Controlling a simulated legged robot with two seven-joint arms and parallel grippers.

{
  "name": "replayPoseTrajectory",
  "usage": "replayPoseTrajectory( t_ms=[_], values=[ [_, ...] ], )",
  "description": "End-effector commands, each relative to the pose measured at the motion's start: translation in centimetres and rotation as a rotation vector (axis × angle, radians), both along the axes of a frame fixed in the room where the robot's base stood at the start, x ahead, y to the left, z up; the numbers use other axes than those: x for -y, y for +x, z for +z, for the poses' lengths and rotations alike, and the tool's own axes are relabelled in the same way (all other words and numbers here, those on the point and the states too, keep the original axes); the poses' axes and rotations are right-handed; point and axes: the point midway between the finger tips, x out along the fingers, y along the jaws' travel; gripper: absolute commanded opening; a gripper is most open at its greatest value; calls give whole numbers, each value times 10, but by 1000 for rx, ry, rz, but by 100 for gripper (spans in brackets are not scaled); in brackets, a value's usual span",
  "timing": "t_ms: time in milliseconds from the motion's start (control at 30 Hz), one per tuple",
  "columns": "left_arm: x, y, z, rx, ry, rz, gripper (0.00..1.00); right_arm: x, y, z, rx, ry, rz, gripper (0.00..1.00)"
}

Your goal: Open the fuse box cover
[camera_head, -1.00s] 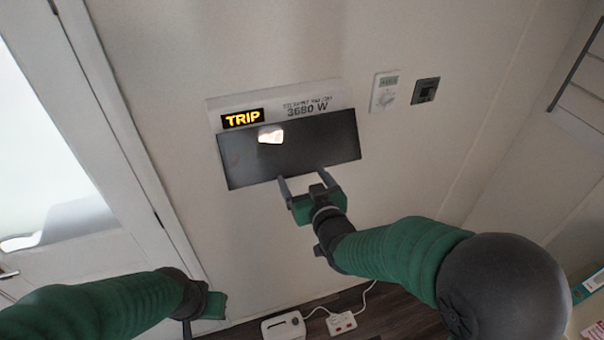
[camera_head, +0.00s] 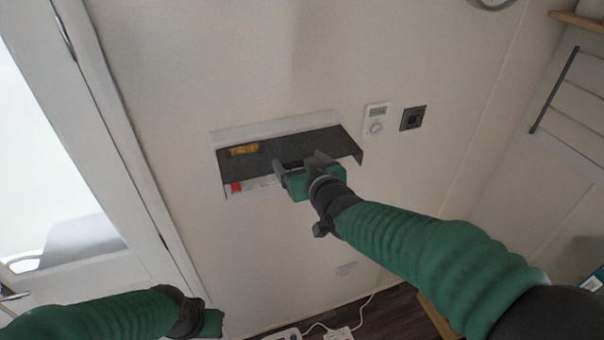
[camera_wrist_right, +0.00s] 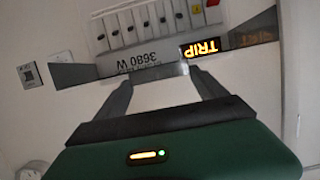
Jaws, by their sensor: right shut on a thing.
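The fuse box (camera_head: 275,130) is on the wall, a white housing with a dark see-through cover (camera_head: 290,146). The cover is tilted up and out from its top edge, so part of the inside shows below it, with a red switch (camera_head: 236,187). My right gripper (camera_head: 299,168) is at the cover's lower edge and shut on it. In the right wrist view, my right gripper's fingers (camera_wrist_right: 162,85) reach toward the cover (camera_wrist_right: 250,32); several white breakers (camera_wrist_right: 145,20) and a lit TRIP display (camera_wrist_right: 201,48) show. My left gripper (camera_head: 210,322) is low at the left, its fingers hidden.
A thermostat (camera_head: 376,118) and a dark socket (camera_head: 413,118) are on the wall right of the box. A door (camera_head: 100,150) is at the left. A power strip (camera_head: 338,334) and cable lie on the floor. The wall below the box is mostly clear.

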Motion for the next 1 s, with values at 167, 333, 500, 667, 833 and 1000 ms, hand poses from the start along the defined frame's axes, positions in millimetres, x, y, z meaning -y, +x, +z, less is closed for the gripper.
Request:
replayPoseTrajectory(
  t_ms=[167, 333, 500, 667, 833, 1000],
  values=[
    [0, 0, 23, 0, 0, 0, 0, -3, 9, 24, -37, -14, 0, 9],
    [0, 0, 32, 0, 0, 0, 0, -5, 13, 28, -95, -33, 1, 9],
    [0, 0, 35, 0, 0, 0, 0, -4, 16, 27, -125, -42, -1, 9],
    [0, 0, 35, 0, 0, 0, 0, -5, 16, 27, -132, -44, -1, 9],
    [0, 0, 35, 0, 0, 0, 0, -5, 16, 26, -133, -44, -1, 9],
    [0, 0, 35, 0, 0, 0, 0, -5, 15, 26, -133, -44, 0, 95]
  ],
)
